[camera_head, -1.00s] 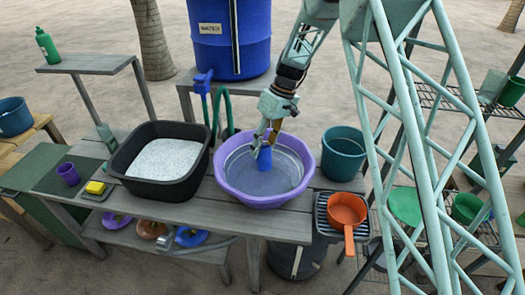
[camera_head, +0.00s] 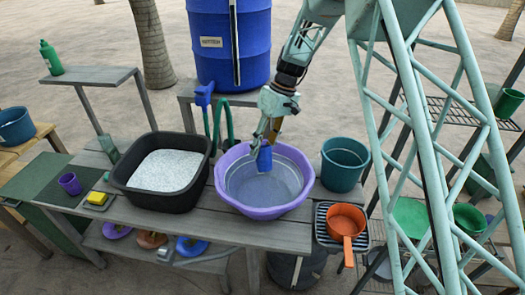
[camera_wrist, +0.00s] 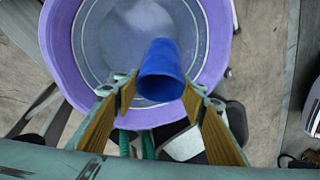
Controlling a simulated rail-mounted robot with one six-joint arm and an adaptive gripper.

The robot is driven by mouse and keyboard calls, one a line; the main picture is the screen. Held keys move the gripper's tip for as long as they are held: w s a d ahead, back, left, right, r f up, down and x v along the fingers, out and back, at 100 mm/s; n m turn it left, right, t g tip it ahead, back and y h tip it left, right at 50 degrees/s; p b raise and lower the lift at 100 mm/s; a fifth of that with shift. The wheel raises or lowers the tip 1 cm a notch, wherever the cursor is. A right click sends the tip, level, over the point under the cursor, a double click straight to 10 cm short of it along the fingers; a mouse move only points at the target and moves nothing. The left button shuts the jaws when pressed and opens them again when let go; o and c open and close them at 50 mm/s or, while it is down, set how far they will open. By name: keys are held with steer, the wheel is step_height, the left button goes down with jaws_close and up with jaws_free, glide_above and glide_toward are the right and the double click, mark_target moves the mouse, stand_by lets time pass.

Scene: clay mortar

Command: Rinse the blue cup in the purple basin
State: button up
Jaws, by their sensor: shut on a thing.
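The blue cup (camera_head: 264,160) hangs from my gripper (camera_head: 269,138), over the inside of the purple basin (camera_head: 263,212). In the wrist view the blue cup (camera_wrist: 163,62) sits between the two yellow-padded fingers of my gripper (camera_wrist: 160,92), with its darker end toward the camera. The purple basin (camera_wrist: 63,62) fills the upper left of that view, with a grey, water-like surface inside. The head view shows a gap between the cup's lower end and the basin's front rim. Whether the cup touches the water, I cannot tell.
A black tub (camera_head: 160,198) of white granules stands left of the basin, and a teal bucket (camera_head: 345,165) right. A blue water barrel (camera_head: 213,65) and blue tap (camera_head: 204,92) are behind. An orange pan (camera_head: 346,220) lies at front right. A yellow sponge (camera_head: 97,198) is left.

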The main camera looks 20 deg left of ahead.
steer(key=shift+r+p, duration=0.9)
steer(key=shift+r, duration=1.6)
